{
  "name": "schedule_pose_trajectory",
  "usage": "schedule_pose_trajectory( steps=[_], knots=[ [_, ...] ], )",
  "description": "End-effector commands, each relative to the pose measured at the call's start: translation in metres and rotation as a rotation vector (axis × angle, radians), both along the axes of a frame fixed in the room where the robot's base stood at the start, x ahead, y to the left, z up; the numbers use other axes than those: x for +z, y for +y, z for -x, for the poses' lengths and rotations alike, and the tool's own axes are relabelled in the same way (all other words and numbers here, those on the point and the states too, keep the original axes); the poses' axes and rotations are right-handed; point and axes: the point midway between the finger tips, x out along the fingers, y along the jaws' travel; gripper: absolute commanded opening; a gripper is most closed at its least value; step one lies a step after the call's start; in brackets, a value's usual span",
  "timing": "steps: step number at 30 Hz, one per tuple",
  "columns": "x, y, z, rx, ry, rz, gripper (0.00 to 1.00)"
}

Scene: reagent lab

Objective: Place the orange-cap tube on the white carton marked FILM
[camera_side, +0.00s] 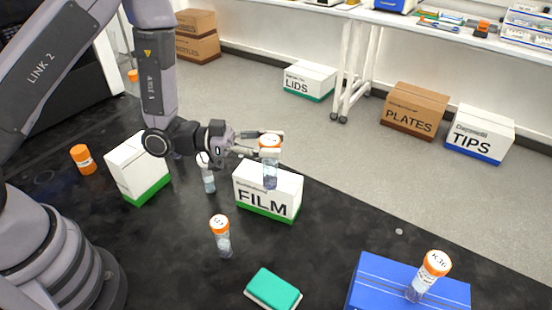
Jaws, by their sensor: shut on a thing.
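My gripper (272,145) is shut on an orange-cap tube (270,172), held upright by its upper part. The tube shows in front of the white carton marked FILM (268,201), which has a green lower band and stands on the black bench. The tube's lower end overlaps the carton's top and front face in this view; I cannot tell whether it touches the carton. Another orange-cap tube (221,236) stands on the bench in front of the carton. A further orange-cap tube (429,272) stands at the blue box (378,280) at lower right.
A white-capped vial (207,176) stands left of the FILM carton, near a white and green carton (137,170). An orange item (83,159) is farther left. A teal and white block (273,289) lies at the front. The bench between the block and the blue box is clear.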

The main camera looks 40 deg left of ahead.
Motion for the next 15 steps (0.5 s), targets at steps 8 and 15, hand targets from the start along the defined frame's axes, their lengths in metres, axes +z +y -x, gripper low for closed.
schedule_pose_trajectory(
  steps=[8,15],
  knots=[
    [0.031,0.047,-0.056,0.152,0.001,0.005,0.21],
    [-0.003,0.052,-0.061,0.166,0.008,0.006,0.21]
  ],
)
